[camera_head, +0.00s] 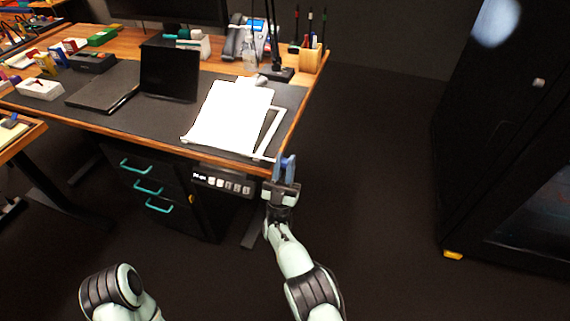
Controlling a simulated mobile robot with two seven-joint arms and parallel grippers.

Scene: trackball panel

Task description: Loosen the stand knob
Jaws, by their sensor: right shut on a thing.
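The stand (230,116) is a white tilted board with a thin white frame at its right side, on the dark mat near the desk's front right corner. My right gripper (286,163) is at that corner, by the lower right end of the stand. Its blue fingers are shut on the stand knob, which they hide almost wholly. My left gripper is out of view; only a link of my left arm shows at the bottom left.
The wooden desk (303,103) carries an open black laptop (170,74), a phone (247,38) and a wooden pen holder (311,58). A control panel (222,184) hangs under its front edge. A dark cabinet (505,130) stands right. The floor between is clear.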

